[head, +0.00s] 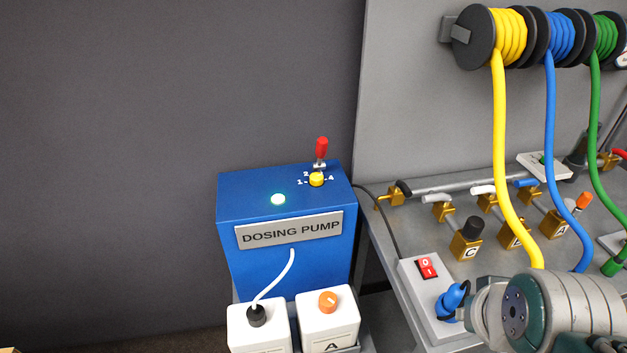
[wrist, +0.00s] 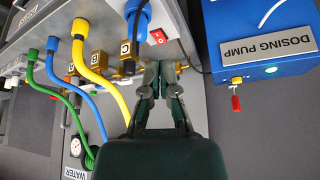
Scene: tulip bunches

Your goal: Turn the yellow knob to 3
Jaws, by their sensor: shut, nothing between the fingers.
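The yellow knob (head: 316,180) sits on top of the blue dosing pump (head: 285,205), at its right side. Marks 1, 2 and 4 show around it; I cannot make out a 3 or read where the knob points. A red-handled lever (head: 321,149) stands right behind the knob. In the wrist view the knob (wrist: 237,80) is small, at the edge of the upside-down pump (wrist: 230,50). My gripper (wrist: 159,68) is shut and empty, apart from the knob and left of the pump in that view. My gripper does not show in the head view.
A green-lit button (head: 278,199) is on the pump top. Two white canisters (head: 258,328) stand in front. To the right, a bench holds a red switch box (head: 427,268), brass valves (head: 467,243) and hanging hoses (head: 500,140). Space left of the pump is clear.

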